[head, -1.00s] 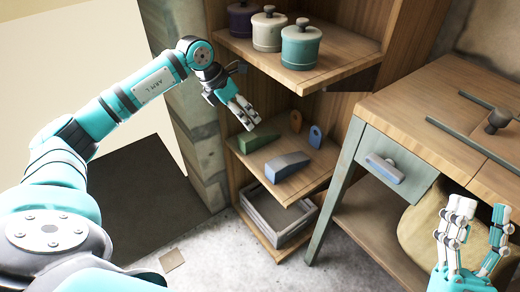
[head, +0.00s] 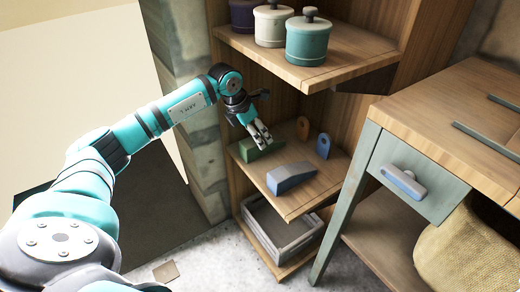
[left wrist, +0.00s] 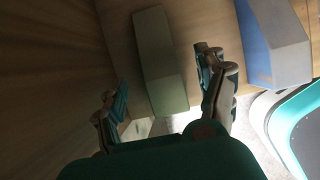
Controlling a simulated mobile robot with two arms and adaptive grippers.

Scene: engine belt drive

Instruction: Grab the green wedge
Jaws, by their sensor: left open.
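The green wedge (head: 257,150) lies on the middle shelf board of the wooden shelf unit, near its left side. My left gripper (head: 260,139) is at the wedge in the head view and partly covers it. In the left wrist view the green wedge (left wrist: 160,62) lies between the two open fingers of my left gripper (left wrist: 165,90), with a gap on each side. The fingers are open and hold nothing. My right gripper is not in view.
A blue-grey wedge (head: 291,177) lies close by on the same shelf board; it also shows in the left wrist view (left wrist: 275,42). Orange (head: 303,128) and blue (head: 323,145) tags stand behind. Lidded jars (head: 308,40) are on the board above. A grey crate (head: 282,228) is below. A desk (head: 445,125) stands right.

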